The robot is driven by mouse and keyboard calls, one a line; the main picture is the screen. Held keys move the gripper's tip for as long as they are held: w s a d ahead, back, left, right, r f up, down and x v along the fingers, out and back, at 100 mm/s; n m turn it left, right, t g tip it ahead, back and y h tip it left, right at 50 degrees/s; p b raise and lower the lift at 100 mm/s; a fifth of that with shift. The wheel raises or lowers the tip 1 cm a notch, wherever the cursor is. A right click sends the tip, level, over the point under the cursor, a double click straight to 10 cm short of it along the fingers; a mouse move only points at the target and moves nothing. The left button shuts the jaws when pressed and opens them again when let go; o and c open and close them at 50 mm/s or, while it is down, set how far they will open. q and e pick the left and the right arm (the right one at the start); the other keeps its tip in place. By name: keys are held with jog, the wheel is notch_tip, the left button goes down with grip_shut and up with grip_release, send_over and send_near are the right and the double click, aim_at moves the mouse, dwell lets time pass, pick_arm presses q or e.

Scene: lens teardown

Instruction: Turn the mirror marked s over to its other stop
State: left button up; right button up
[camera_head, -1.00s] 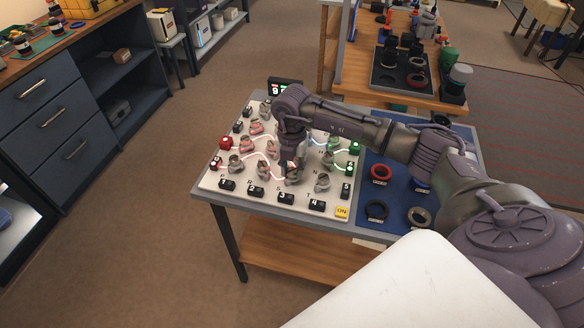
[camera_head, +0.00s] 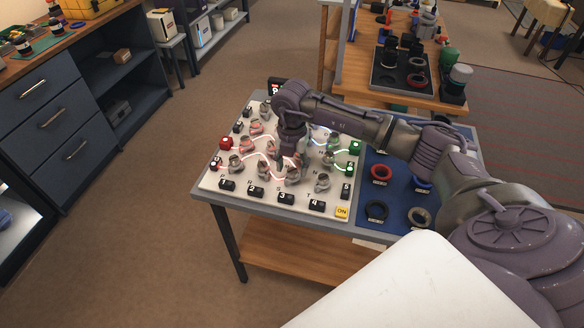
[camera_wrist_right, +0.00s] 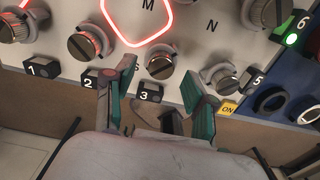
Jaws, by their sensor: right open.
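The pale board (camera_head: 210,205) carries several mirrors on round mounts. The mirror at the letter S (camera_head: 293,175) sits in the front row, behind block 3 (camera_head: 286,198). In the right wrist view this mirror (camera_wrist_right: 160,60) shows as a slotted knob on a grey mount, with its letter mostly hidden by a finger. My right gripper (camera_head: 292,158) is over it, pointing down. In the right wrist view its open green-padded fingers (camera_wrist_right: 160,72) appear on either side of the mirror; contact cannot be told. My left gripper is not in view.
Neighbouring mirrors (camera_wrist_right: 85,43) and (camera_wrist_right: 222,77) stand close on both sides. A red light path (camera_wrist_right: 168,22) runs behind. Numbered black blocks and a yellow ON button (camera_head: 342,212) line the front edge. A blue mat (camera_head: 395,195) with several rings lies at the right.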

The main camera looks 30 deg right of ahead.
aim_at(292, 171)
notch_tip(292, 171, up, 11)
jog(key=shift+f, duration=0.15)
dwell(0.5)
